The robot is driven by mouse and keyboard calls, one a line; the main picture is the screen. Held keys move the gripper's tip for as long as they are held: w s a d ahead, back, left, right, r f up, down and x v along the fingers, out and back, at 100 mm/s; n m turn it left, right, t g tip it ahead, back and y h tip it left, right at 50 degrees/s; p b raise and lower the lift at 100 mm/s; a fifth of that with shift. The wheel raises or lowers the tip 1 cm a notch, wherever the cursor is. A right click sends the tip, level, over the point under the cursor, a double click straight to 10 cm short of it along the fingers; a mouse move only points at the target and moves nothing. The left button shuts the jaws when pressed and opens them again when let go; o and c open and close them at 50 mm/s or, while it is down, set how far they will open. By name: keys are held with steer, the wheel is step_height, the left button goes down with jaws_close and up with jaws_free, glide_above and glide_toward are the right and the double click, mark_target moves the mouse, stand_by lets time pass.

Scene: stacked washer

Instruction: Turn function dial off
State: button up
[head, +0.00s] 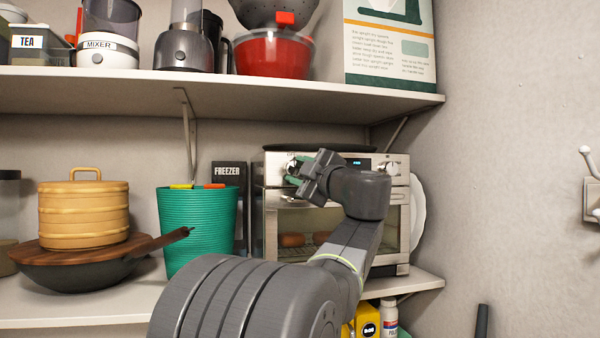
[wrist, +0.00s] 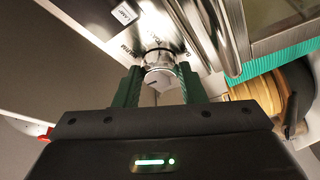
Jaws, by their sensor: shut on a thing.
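A silver toaster oven (head: 386,255) stands on the middle shelf at the right. Its function dial (wrist: 159,62) is a round metal knob on the front panel, with printed labels around it. My gripper (head: 293,172) is at the dial at the oven's upper left. In the wrist view, the green fingertips (wrist: 158,88) are on either side of the knob and shut on it. The knob's pointer and the exact setting are too small to read. A second knob (head: 392,168) is at the panel's upper right, beside a small lit display (head: 362,163).
A green ribbed bin (head: 198,225) and a black freezer box (head: 229,178) stand left of the oven. A pan (head: 72,272) with stacked steamer baskets (head: 83,212) is farther left. The upper shelf (head: 200,92) hangs above. The wall (head: 510,140) is at the right.

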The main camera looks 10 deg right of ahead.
steer(key=o, duration=1)
steer(key=shift+s, duration=0.1)
steer(key=b+v, duration=0.4)
steer(key=v, duration=0.9)
steer(key=shift+s+d, duration=0.1)
steer(key=shift+s, duration=0.25)
steer(key=shift+w, duration=0.1)
steer(key=p+x, duration=0.4)
steer(key=x, duration=0.9)
steer(key=shift+w, duration=0.4)
steer(key=shift+s, duration=0.15)
